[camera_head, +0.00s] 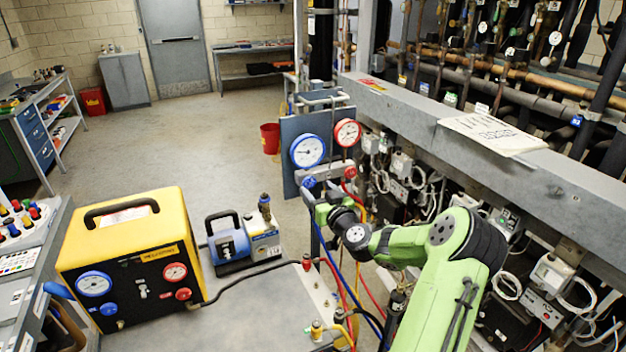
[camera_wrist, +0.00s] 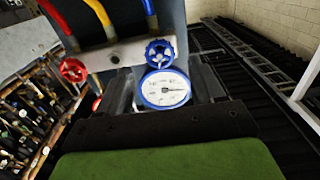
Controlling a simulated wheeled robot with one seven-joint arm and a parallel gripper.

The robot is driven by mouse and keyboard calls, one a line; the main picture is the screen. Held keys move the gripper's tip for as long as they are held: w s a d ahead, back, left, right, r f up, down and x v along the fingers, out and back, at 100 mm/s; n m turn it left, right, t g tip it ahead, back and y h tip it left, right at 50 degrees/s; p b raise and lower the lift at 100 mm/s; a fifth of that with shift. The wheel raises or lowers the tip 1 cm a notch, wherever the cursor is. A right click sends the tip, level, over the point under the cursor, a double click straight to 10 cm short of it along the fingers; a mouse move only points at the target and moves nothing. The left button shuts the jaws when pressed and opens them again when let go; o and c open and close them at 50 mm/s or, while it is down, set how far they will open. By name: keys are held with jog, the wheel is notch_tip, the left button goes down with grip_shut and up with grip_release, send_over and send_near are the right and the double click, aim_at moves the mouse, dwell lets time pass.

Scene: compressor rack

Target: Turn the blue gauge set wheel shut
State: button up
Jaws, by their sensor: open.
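The gauge set hangs on a grey-blue panel (camera_head: 289,130) in the head view, with a blue-rimmed gauge (camera_head: 308,150) and a red-rimmed gauge (camera_head: 347,132). Its blue wheel (camera_head: 309,182) sits at the left end of the manifold bar (camera_head: 330,174), below the blue gauge. The red wheel (camera_head: 350,172) is at the right end. In the wrist view, the blue wheel (camera_wrist: 160,53) shows whole, just above the blue gauge (camera_wrist: 165,89). My gripper (camera_wrist: 163,78) is open, its dark fingers on either side of the gauge's image. Contact with the wheel cannot be seen.
Red, yellow and blue hoses (camera_head: 362,225) hang below the manifold beside my arm. A grey beam (camera_head: 480,130) and piping run along the right. A yellow machine (camera_head: 130,260) and a blue pump (camera_head: 232,243) stand at left.

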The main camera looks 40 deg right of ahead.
aim_at(310, 182)
jog(key=x, duration=0.3)
jog(key=shift+w, duration=0.2)
jog(key=shift+c, duration=0.3)
jog(key=c, duration=1)
